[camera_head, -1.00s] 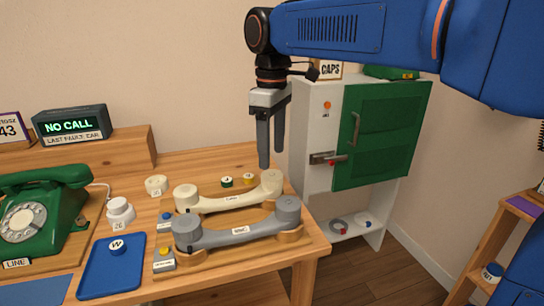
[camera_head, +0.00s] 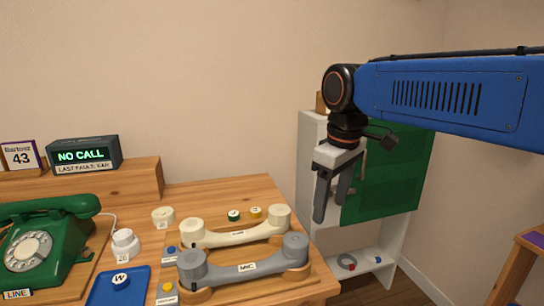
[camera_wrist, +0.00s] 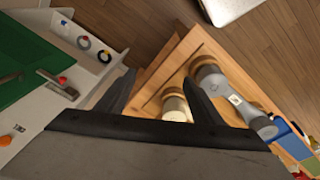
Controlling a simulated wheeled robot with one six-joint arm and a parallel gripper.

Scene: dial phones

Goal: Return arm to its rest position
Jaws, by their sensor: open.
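My gripper (camera_head: 331,194) hangs at the end of my blue arm, fingers pointing down. It is beside the table's right edge, in front of the white cabinet with the green door, and holds nothing. In the wrist view the two dark fingers (camera_wrist: 160,90) are spread, with the table corner and bare floor between and beyond them. The cream handset (camera_head: 236,237) and the grey handset (camera_head: 245,270) lie in wooden cradles on the table, left of my gripper and apart from it.
The cabinet (camera_head: 310,160) stands right of the table; its green door (camera_head: 395,175) is partly hidden by my arm. A green dial phone (camera_head: 35,240), a "NO CALL" display (camera_head: 83,155) and a blue tray (camera_head: 138,283) are at left. A wooden stand (camera_head: 520,270) is at far right.

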